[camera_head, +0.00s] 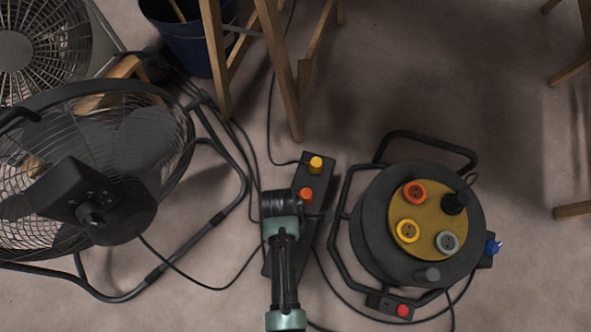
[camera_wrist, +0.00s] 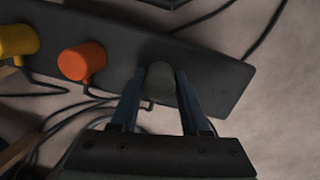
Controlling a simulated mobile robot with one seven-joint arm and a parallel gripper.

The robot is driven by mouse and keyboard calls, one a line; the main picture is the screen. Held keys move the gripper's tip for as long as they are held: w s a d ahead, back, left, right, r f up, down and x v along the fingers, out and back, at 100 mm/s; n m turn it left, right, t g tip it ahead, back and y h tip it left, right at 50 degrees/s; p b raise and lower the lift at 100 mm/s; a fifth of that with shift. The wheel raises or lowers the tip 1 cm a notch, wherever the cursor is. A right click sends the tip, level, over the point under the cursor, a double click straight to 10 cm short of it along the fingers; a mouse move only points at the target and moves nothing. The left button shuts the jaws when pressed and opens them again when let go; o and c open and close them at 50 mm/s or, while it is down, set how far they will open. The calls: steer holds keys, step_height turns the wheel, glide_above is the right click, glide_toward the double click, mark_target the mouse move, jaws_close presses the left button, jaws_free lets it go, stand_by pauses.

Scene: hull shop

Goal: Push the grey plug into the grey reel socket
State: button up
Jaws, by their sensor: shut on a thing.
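The grey plug (camera_wrist: 161,82) is between the two blue fingers of my gripper (camera_wrist: 160,94) in the wrist view, which are shut on its sides. It is over the dark power strip (camera_wrist: 225,80), in line with an orange plug and a yellow plug. I cannot tell whether it is seated in the strip or just above it. In the head view my arm hides the grey plug and the fingers. The grey reel socket (camera_head: 447,242) is on the yellow face of the cable reel (camera_head: 375,225), right of my gripper. It looks empty.
On the reel face are an orange socket (camera_head: 415,193), a yellow socket (camera_head: 408,231) and a black plug (camera_head: 455,202). An orange plug (camera_head: 305,194) and a yellow plug (camera_head: 315,163) stand on the strip. A large fan (camera_head: 95,185) is at left. Cables cross the floor.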

jaws_close()
steer(key=shift+r, duration=0.1)
step_height(320, 180, up, 10)
steer(key=p, duration=0.7)
